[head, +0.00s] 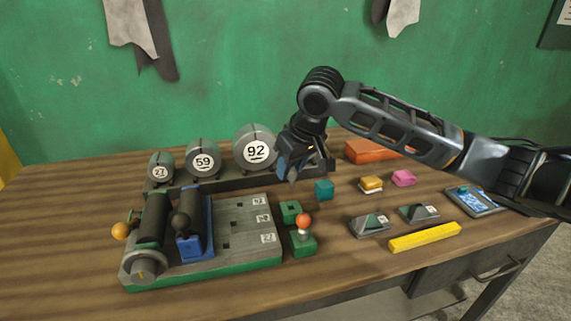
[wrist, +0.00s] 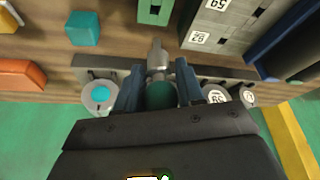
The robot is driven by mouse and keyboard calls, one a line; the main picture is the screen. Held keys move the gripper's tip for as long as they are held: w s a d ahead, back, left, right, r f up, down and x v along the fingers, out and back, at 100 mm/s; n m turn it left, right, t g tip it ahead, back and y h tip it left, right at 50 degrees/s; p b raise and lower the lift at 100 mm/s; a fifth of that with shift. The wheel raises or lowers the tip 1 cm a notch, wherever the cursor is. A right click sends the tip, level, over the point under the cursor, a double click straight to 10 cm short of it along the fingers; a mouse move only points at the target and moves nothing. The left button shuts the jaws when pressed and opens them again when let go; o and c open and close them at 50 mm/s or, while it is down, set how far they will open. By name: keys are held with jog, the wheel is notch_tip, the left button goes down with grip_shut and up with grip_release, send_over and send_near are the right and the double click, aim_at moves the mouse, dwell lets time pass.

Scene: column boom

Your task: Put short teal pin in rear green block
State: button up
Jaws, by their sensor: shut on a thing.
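My gripper (head: 287,165) is shut on the short teal pin, held above the table in front of the 92 cylinder. In the wrist view, the pin's dark teal round head (wrist: 160,96) sits between my blue fingers, and its grey shaft (wrist: 157,58) points away from the gripper. In the head view the pin is mostly hidden by my fingers; a grey tip shows below them. The rear green block (head: 290,212) stands on the table, lower in the picture than the pin, with a dark hole in its top. It also shows at the top of the wrist view (wrist: 155,10). The pin is apart from the block.
The front green block (head: 303,243) holds an orange-headed pin (head: 303,221). A grey slotted board (head: 235,225) with a blue carriage lies left of the blocks. A dark rail with numbered cylinders (head: 203,159) stands behind. A teal cube (head: 324,190) sits right of the rear block.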

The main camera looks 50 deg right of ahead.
aim_at(292, 187)
jog(key=shift+f+b, duration=2.15)
jog(key=shift+f, duration=0.55)
jog(key=shift+r+p, duration=0.1)
jog(key=shift+p, duration=0.25)
jog(key=shift+f, duration=0.4)
jog(key=shift+f+b, duration=0.35)
jog(key=shift+f, duration=0.3)
jog(key=shift+f+b, duration=0.35)
jog(key=shift+f, duration=0.25)
